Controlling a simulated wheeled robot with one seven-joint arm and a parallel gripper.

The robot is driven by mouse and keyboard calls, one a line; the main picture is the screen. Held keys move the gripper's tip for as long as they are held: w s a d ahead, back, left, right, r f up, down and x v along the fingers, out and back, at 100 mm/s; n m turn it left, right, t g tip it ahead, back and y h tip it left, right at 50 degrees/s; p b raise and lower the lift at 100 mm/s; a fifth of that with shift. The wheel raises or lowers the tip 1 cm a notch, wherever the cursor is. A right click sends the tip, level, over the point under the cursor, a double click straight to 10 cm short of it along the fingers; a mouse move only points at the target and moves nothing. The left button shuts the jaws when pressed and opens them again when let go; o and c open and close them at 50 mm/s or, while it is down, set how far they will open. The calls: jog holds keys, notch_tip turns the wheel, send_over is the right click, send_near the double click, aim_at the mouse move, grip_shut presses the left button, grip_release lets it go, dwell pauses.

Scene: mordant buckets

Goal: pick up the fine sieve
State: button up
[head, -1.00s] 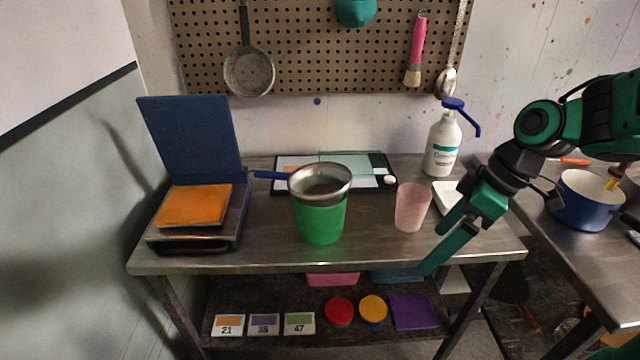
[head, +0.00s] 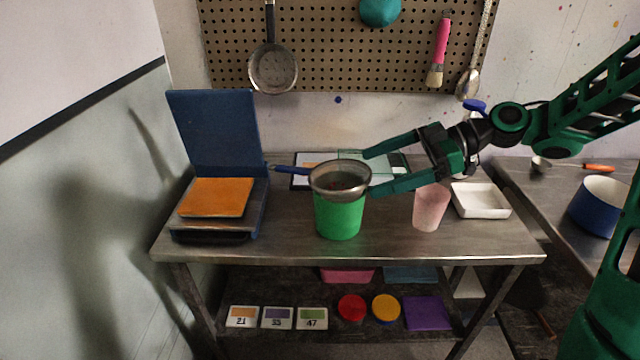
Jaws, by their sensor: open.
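The fine sieve (head: 341,178) has a round metal bowl and a blue handle (head: 290,169) pointing left. It rests on top of the green bucket (head: 339,215), which stands on the metal table. My gripper (head: 368,172) is open and reaches in from the right. Its two green fingers point left; the nearer fingertip is at the right side of the sieve's rim, and the farther one is behind and right of the rim. I cannot tell whether a finger touches the sieve.
A pink translucent cup (head: 430,207) stands just right of the bucket, below my gripper. A white tray (head: 481,200) is farther right. A blue-lidded press or scale with an orange sheet (head: 216,197) stands left. The table front (head: 290,244) is clear.

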aim_at(361, 172)
jog(key=x, duration=0.4)
jog(key=shift+w+a+r, duration=0.15)
jog(key=shift+x, duration=3.35)
jog(key=shift+s, duration=0.25)
jog(key=c, duration=1)
